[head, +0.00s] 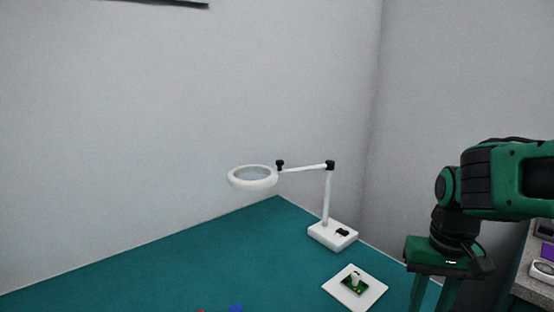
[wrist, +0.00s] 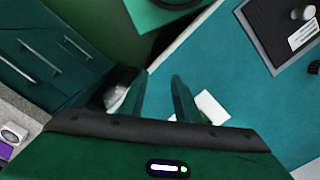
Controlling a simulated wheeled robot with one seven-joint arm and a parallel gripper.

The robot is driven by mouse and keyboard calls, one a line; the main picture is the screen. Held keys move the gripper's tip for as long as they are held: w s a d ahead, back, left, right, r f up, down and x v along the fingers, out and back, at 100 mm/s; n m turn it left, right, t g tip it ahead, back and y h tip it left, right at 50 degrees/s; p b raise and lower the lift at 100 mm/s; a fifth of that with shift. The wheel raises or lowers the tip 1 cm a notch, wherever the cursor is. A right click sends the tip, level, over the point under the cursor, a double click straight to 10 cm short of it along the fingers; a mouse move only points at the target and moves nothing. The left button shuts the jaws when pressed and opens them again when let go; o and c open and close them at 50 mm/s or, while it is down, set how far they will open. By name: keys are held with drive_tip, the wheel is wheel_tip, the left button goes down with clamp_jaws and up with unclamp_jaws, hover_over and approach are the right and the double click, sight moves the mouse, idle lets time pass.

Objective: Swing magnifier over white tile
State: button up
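In the head view, the white magnifier has a ring-shaped lens head (head: 253,178) on a jointed arm (head: 303,168), above a white base (head: 325,236) near the table's back right edge. The lens head hangs over the table to the left of the base. The white tile (head: 372,293) lies flat in front of the base with a small green circuit board (head: 354,285) on it. My gripper (head: 434,300) points down to the right of the tile, open and empty, apart from the magnifier. In the wrist view, my gripper's fingers (wrist: 160,85) are spread; the tile (wrist: 211,104) is partly hidden behind one.
The teal table (head: 190,265) is mostly clear. Small red and blue things (head: 236,308) are cut off at the bottom edge. A dark tray (wrist: 258,22) shows in the wrist view. A grey counter (head: 530,283) and a drawer cabinet (wrist: 50,55) stand beside the table.

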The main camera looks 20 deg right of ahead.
drive_tip(key=w+r+m, duration=0.3)
drive_tip(key=w+r, duration=0.7)
drive_tip(key=w, duration=0.2)
drive_tip(key=w+r+m, duration=0.3)
drive_tip(key=w+r, duration=0.7)
drive_tip(key=w, duration=0.3)
drive_tip(key=w+a+r+m, duration=0.3)
drive_tip(key=w+a+r, duration=0.1)
drive_tip(key=w+a, duration=0.45)
drive_tip(key=w+a+r+m, duration=0.2)
drive_tip(key=w+a+r, duration=0.3)
drive_tip(key=w+a, duration=0.35)
drive_tip(key=f, duration=1)
drive_tip(key=shift+s+f, duration=0.3)
drive_tip(key=shift+s, duration=0.1)
